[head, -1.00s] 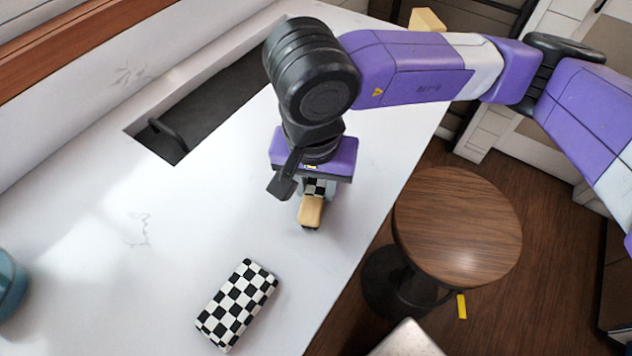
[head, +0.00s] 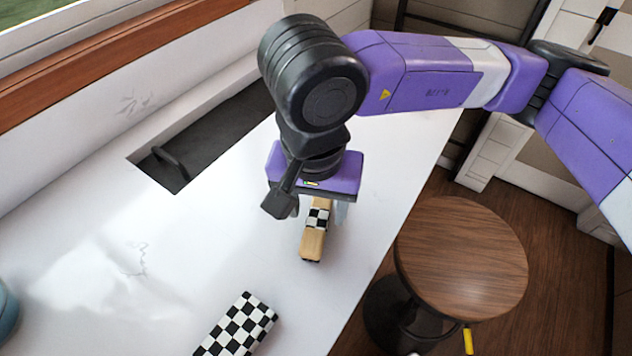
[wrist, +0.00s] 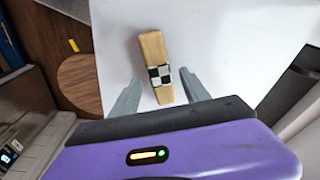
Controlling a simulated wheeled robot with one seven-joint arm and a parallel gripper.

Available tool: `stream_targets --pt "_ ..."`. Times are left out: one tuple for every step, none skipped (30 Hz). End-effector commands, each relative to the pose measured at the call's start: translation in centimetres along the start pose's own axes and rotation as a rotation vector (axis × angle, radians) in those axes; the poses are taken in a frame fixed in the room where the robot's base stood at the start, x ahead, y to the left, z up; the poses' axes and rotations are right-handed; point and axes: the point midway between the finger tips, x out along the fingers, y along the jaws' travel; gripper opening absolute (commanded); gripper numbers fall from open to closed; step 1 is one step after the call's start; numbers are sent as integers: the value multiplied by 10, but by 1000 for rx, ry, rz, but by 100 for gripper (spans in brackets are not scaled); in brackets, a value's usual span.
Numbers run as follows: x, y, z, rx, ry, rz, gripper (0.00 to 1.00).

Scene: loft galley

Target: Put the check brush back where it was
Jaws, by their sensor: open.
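The check brush (head: 314,240) is a tan wooden block with a black-and-white checked band. It lies on the white counter (head: 130,260) near its right edge. In the wrist view the brush (wrist: 153,48) lies beyond and between my two fingers, its near end reaching between the tips. My gripper (wrist: 160,92) is open, with a finger on either side and no visible contact. In the head view my gripper (head: 318,205) is just above the brush, and its body hides the brush's far end.
A black-and-white checked block (head: 237,326) lies on the counter at the front. A dark sink (head: 205,135) is recessed behind. A round wooden stool (head: 460,255) stands right of the counter edge. A teal object (head: 6,312) is at the left edge.

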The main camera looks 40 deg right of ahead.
Motion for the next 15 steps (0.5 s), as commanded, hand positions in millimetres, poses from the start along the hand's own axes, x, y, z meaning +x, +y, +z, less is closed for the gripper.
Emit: stream_targets --pt "-9 -1 -1 -2 7 -2 54" --pt "-16 -1 -1 -1 7 -3 54" --pt "-25 -1 -1 -1 6 -3 54" --pt "-31 -1 -1 -1 6 -2 54" --pt "-37 -1 0 -2 5 -2 54" --pt "-45 -1 -1 0 5 -2 54" --pt "-50 -1 -1 1 5 -3 54" --pt "-55 0 -1 0 4 -2 54" --pt "-62 0 0 0 3 -2 54" --pt "-66 0 0 0 3 -2 54" --pt "-70 0 0 0 3 -1 54" --pt "-74 0 0 0 3 -2 54" --pt "-77 0 0 0 2 -1 54" --pt "-79 0 0 0 1 0 54" --pt "-81 0 0 1 1 0 54"
